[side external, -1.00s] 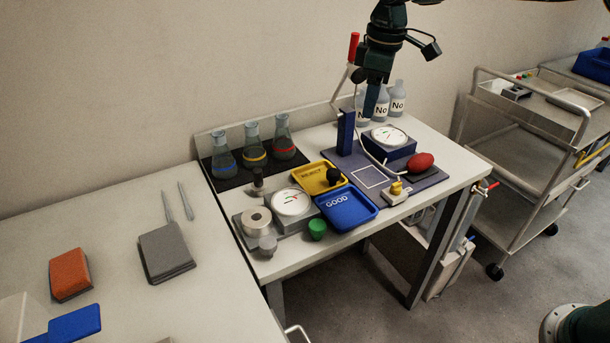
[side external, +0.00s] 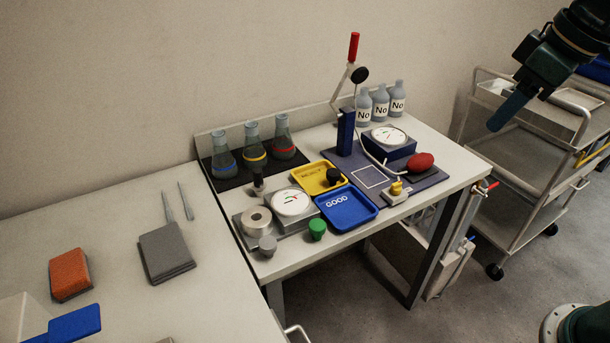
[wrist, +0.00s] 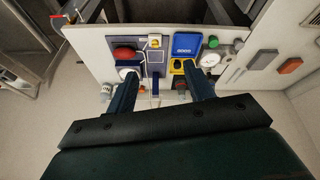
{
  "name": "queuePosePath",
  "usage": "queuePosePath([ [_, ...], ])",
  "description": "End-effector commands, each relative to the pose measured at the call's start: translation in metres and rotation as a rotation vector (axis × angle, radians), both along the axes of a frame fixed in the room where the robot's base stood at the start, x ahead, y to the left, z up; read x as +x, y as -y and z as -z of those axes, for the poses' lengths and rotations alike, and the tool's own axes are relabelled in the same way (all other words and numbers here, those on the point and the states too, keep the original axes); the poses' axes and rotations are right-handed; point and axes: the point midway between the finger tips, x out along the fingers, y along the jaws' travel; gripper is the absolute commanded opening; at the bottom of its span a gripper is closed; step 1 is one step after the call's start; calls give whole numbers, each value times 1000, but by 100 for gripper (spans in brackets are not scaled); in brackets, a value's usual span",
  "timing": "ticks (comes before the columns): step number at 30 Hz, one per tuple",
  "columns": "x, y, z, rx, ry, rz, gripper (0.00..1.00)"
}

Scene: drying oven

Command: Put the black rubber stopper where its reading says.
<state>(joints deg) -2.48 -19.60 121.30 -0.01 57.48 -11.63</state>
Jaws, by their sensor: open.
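A black rubber stopper (side external: 333,177) sits in the yellow tray (side external: 312,186), whose lettering looks like "REJECT". It also shows as a small dark round in the wrist view (wrist: 178,64). The blue tray (side external: 346,212), marked "GOOD", lies right in front and looks empty. A grey gauge (side external: 291,202) with a round white dial stands left of the trays; its needle is too small to read. My gripper (side external: 494,126) is high at the right, well away from the trays. In the wrist view its two fingers are wide apart with nothing gripped between them (wrist: 162,82).
A press with a red handle (side external: 353,47) rises behind the trays. A second dial (side external: 388,137), a red bulb (side external: 420,162), flasks (side external: 254,147), "No" bottles (side external: 381,105) and a green knob-like piece (side external: 317,229) crowd the bench. A trolley (side external: 530,170) stands right.

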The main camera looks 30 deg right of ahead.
Motion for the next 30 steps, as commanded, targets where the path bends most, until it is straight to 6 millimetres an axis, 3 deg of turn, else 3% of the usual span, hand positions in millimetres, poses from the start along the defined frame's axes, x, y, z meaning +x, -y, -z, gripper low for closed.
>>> queuePosePath([
  [6,-53,7,15,36,59,103,53],
  [13,-93,11,37,71,108,190,53],
  [19,-108,12,48,86,126,225,53],
  [30,-109,12,49,87,126,229,53],
])
